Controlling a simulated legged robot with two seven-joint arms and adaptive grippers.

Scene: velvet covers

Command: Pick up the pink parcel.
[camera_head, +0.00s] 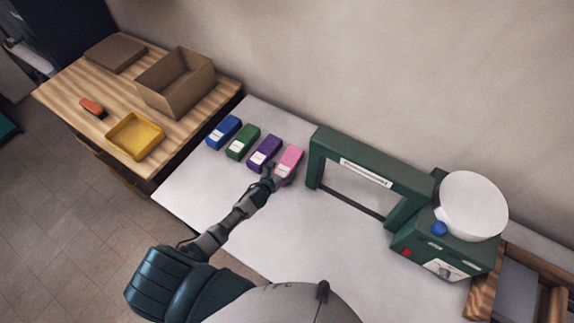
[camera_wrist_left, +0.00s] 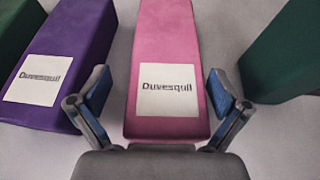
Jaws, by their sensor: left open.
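The pink parcel (camera_head: 290,160) lies on the white table, at the right end of a row of parcels. In the left wrist view the pink parcel (camera_wrist_left: 166,50) fills the middle, with a white label reading "Duvesqull" on its near part. My left gripper (camera_head: 276,178) is at its near end in the head view. In the left wrist view my left gripper (camera_wrist_left: 160,98) is open, with one finger on each side of the parcel's near end. I see no finger clearly pressing on it. My right gripper is not in view.
A purple parcel (camera_head: 264,151) lies close left of the pink one, then a green parcel (camera_head: 243,142) and a blue parcel (camera_head: 224,132). A green frame (camera_head: 316,160) stands close on the right. The white table (camera_head: 190,195) is clear in front.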

